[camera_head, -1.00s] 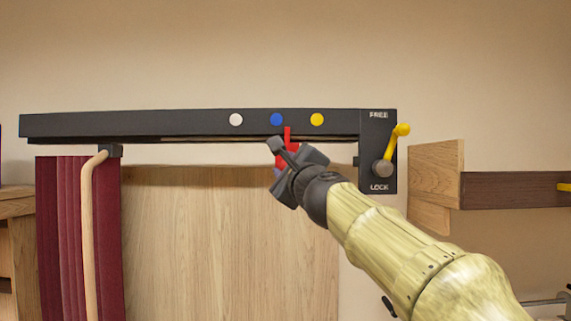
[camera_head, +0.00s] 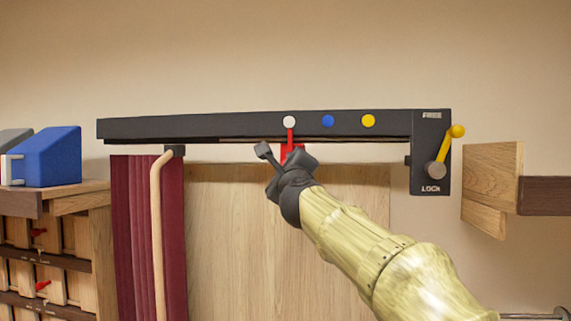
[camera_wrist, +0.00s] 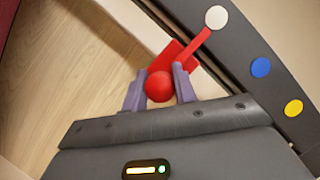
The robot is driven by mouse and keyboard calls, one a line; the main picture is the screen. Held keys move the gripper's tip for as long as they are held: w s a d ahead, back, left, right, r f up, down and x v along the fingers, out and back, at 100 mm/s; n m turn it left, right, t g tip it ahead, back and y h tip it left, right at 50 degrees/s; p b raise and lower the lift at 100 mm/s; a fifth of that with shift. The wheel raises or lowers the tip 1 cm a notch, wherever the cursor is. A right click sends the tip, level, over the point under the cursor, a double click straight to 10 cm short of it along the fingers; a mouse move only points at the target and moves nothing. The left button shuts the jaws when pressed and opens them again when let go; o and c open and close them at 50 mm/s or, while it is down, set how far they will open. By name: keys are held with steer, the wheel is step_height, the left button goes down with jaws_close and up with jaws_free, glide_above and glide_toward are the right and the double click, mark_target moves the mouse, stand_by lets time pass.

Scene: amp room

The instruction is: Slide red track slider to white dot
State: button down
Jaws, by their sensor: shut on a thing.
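The red track slider (camera_head: 291,151) hangs under a dark overhead rail (camera_head: 200,128). Its thin red pointer reaches up to the white dot (camera_head: 289,122) and lines up with it. In the wrist view the slider's round red knob (camera_wrist: 159,86) sits between the two purple-grey fingers of my gripper (camera_wrist: 160,88), which is shut on it. There the pointer's tip meets the lower edge of the white dot (camera_wrist: 216,17). In the head view my gripper (camera_head: 280,160) partly hides the slider.
A blue dot (camera_head: 328,121) and a yellow dot (camera_head: 368,121) lie right of the white one. A yellow-handled lever (camera_head: 448,143) points up towards FREE. A maroon curtain (camera_head: 140,230) with a bent wooden handle (camera_head: 157,230) hangs left. Shelving (camera_head: 100,230) stands at far left.

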steer(key=shift+a, duration=0.1)
stand_by(0.3)
steer(key=c, duration=1.1)
jaws_free()
steer(key=shift+w, duration=0.1)
steer(key=shift+s+f+b, duration=0.3)
steer(key=shift+s+b, duration=0.25)
steer(key=shift+s, duration=0.1)
steer(key=b+v, duration=0.4)
steer(key=v, duration=1.2)
steer(key=shift+w, duration=0.15)
